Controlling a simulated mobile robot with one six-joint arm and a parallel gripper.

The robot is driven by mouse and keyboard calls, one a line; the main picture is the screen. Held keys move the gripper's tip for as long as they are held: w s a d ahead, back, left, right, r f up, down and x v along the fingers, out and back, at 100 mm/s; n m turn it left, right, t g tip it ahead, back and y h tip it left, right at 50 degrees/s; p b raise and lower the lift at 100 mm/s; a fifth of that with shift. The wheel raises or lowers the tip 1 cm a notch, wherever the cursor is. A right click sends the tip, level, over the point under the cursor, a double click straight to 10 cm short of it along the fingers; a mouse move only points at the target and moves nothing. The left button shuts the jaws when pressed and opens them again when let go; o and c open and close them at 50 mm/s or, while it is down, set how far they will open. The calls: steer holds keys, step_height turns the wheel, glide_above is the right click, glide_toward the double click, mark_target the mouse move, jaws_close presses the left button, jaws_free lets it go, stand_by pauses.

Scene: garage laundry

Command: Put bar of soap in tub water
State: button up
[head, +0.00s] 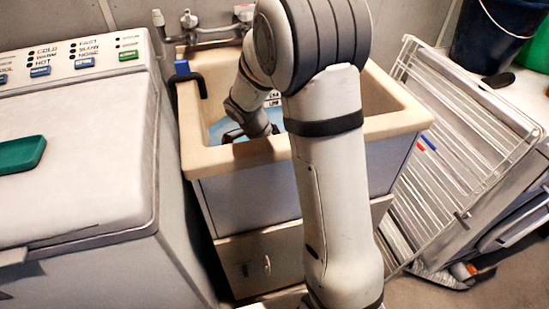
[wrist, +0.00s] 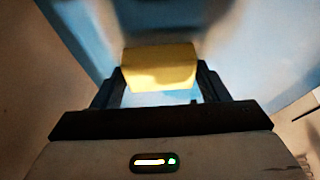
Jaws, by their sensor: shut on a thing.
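In the wrist view, a yellow bar of soap (wrist: 159,70) sits between the fingers of my gripper (wrist: 160,85), which is shut on it. Beyond the soap is a blurred blue surface (wrist: 75,22), which looks like the water in the tub. In the head view, my arm reaches over the cream-rimmed tub (head: 395,122) and down inside it. Light blue water (head: 217,130) shows in part beside my wrist. My gripper's fingers and the soap are hidden there by the tub rim and my arm. I cannot tell whether the soap touches the water.
A washing machine (head: 75,165) with a green object (head: 20,154) on its lid stands left of the tub. A faucet (head: 205,30) is behind it. A wire drying rack (head: 455,140) leans at the right, near a dark bucket (head: 490,35). The tub walls surround my gripper.

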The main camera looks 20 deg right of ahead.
steer(key=shift+f+b, duration=0.85)
steer(key=shift+b, duration=0.05)
steer(key=o, duration=1)
steer(key=shift+r, duration=0.1)
steer(key=shift+o, duration=0.2)
steer(key=shift+r+p, duration=0.6)
steer(key=shift+p, duration=0.3)
steer(key=p+v, duration=0.5)
steer(key=v, duration=0.7)
